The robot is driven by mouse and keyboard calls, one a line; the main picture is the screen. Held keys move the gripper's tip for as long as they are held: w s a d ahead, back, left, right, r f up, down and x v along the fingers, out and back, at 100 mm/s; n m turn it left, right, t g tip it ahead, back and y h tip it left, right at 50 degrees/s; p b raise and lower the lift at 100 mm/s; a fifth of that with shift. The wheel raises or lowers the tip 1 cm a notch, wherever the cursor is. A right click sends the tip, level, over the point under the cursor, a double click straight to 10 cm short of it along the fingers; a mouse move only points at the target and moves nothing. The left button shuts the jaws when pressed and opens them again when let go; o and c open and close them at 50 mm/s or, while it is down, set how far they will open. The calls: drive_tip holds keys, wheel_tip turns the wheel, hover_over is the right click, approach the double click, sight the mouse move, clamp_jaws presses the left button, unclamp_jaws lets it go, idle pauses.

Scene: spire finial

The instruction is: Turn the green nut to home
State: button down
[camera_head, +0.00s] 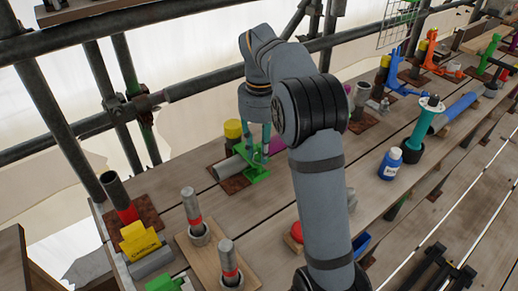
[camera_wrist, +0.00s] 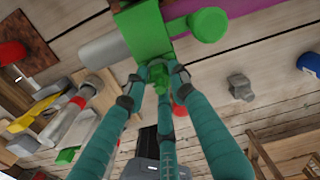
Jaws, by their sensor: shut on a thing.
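A green fixture (camera_head: 256,172) stands on the plank deck left of centre, under my arm. In the wrist view the green fixture (camera_wrist: 145,35) fills the top, with a round green knob (camera_wrist: 208,24) at its right. My gripper (camera_head: 256,145) reaches down onto it with teal fingers. In the wrist view my gripper (camera_wrist: 165,82) is shut around a small green piece, which looks like the green nut (camera_wrist: 180,92). The fingers partly hide the nut, and its turn angle cannot be read. No home mark can be made out.
A grey pipe (camera_head: 226,167) lies just left of the fixture, with a yellow-topped post (camera_head: 233,130) behind it. A blue bottle (camera_head: 390,163) and a teal post (camera_head: 421,125) stand to the right. Red-banded posts (camera_head: 193,212) stand front left. Scaffold rails run behind.

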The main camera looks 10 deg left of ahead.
drive_tip(key=shift+w+d, duration=0.1)
drive_tip(key=shift+d, duration=0.2)
drive_tip(key=c, duration=1.6)
unclamp_jaws()
drive_tip(key=shift+d, duration=0.1)
drive_tip(key=shift+o, duration=0.7)
drive_tip(key=shift+a+r, duration=0.1)
drive_tip(key=shift+a, duration=0.1)
drive_tip(key=shift+r, duration=3.65)
drive_tip(key=shift+f, duration=0.1)
wheel_tip(320, 180, down, 7)
drive_tip(key=shift+f, duration=0.15)
drive_tip(key=shift+n, duration=0.3)
